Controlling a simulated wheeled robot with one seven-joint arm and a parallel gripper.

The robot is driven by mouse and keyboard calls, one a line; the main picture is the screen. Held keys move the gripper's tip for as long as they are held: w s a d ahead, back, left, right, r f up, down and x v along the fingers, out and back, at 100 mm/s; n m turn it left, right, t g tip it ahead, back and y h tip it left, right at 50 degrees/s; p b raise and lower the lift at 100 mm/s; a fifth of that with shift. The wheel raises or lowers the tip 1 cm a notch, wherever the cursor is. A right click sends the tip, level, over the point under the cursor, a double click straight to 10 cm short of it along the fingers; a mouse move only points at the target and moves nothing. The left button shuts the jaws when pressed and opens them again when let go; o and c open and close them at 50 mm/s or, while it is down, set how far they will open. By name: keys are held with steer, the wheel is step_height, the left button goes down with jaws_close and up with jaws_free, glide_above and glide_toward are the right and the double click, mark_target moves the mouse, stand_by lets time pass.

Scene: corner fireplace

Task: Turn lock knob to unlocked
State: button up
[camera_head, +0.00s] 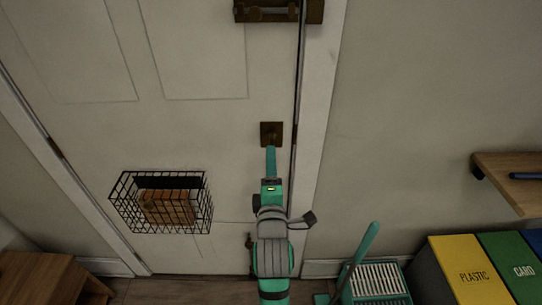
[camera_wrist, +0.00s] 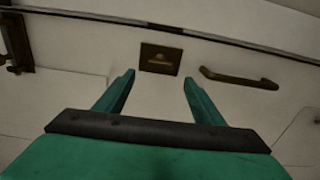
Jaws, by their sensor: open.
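The lock is a square brown plate (camera_head: 271,132) with a small darker knob, on the white door (camera_head: 195,55) near its right edge. In the wrist view the lock plate (camera_wrist: 160,59) shows just past my fingertips, roughly centred between them, with thin details on its face too dark to read. My gripper (camera_head: 271,150) is green, in front of and just below the plate in the head view. In the wrist view my gripper (camera_wrist: 159,77) has its two fingers spread, with nothing between them. I cannot tell whether a fingertip touches the plate, or the knob's exact angle.
A brown latch (camera_head: 278,11) is above the lock. A dark bar handle (camera_wrist: 238,78) shows right of the plate in the wrist view. A wire basket (camera_head: 163,202) hangs on the door.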

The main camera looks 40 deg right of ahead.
steer(key=shift+v, duration=1)
steer(key=shift+f, duration=0.1)
steer(key=s+a+f+m+t+y, duration=0.1)
steer(key=s+a+f+m+y, duration=0.15)
steer(key=s+a+f, duration=0.5)
steer(key=s+a+f+m+y, duration=0.2)
steer(key=a+f+y, duration=0.1)
steer(key=a+f, duration=0.85)
steer(key=s+a+f+m+y, duration=0.1)
steer(key=s+a+m+y, duration=0.1)
steer(key=s+a, duration=0.4)
steer(key=s+a+f+m+y, duration=0.2)
steer(key=s+a, duration=0.5)
steer(key=s, duration=0.8)
steer(key=shift+m+y, duration=0.55)
steer(key=shift+m, duration=0.7)
